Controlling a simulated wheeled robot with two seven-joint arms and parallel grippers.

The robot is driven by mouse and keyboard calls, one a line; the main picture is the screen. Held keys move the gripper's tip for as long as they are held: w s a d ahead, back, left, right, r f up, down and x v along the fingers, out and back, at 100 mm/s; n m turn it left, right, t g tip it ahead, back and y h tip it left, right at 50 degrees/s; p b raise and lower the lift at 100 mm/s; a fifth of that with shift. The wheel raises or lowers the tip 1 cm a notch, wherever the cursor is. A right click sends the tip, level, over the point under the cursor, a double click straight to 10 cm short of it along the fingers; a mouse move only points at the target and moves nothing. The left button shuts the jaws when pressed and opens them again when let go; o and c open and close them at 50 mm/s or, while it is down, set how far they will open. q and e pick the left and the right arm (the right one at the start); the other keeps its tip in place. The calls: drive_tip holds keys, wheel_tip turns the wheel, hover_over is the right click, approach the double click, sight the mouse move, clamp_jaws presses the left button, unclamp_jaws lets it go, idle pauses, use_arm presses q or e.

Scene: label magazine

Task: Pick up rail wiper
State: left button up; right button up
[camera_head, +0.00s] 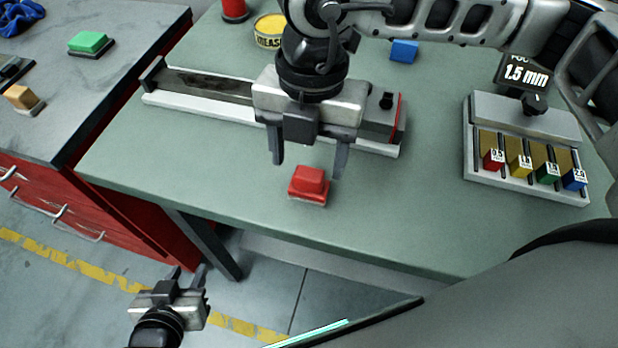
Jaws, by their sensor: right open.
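My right gripper (308,169) is open and points down just behind and above the red block. Its fingertips are spread wider than the block, and nothing is between them. I cannot tell the exact height gap. My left gripper (187,273) is open and empty, low at the lower left, in front of the bench and away from the block. The long rail (205,84) in its light tray lies behind, partly hidden by my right gripper.
A holder (480,185) with several colored, numbered labels and a 1.5 mm display (526,73) stand at the right. A grease tin (269,40), a red object (234,10) and a blue block (404,51) are at the back. A grey-topped red cabinet (60,120) carries a green block (88,42).

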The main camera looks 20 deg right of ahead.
sight(309, 173)
wheel_tip(309, 173, down, 4)
drive_tip(key=shift+s+f+p, duration=0.15)
drive_tip(key=shift+p, duration=0.15)
drive_tip(key=c, duration=0.8)
use_arm(q)
drive_tip(key=shift+a+r, duration=0.1)
drive_tip(key=shift+r, duration=0.15)
use_arm(e)
drive_tip(key=shift+o, duration=0.2)
use_arm(q)
drive_tip(key=shift+f, duration=0.1)
use_arm(e)
drive_tip(key=shift+r, duration=0.55)
use_arm(q)
drive_tip(key=b, duration=0.2)
drive_tip(key=shift+w+d+f+b, duration=0.15)
drive_tip(key=shift+d+f+b, duration=0.1)
drive_tip(key=shift+f+b, duration=0.15)
use_arm(e)
drive_tip(key=s+a+r, duration=0.3)
drive_tip(key=s+r, duration=0.9)
drive_tip(key=s, duration=0.1)
drive_tip(key=shift+s+a, duration=0.15)
drive_tip(key=shift+s, duration=0.2)
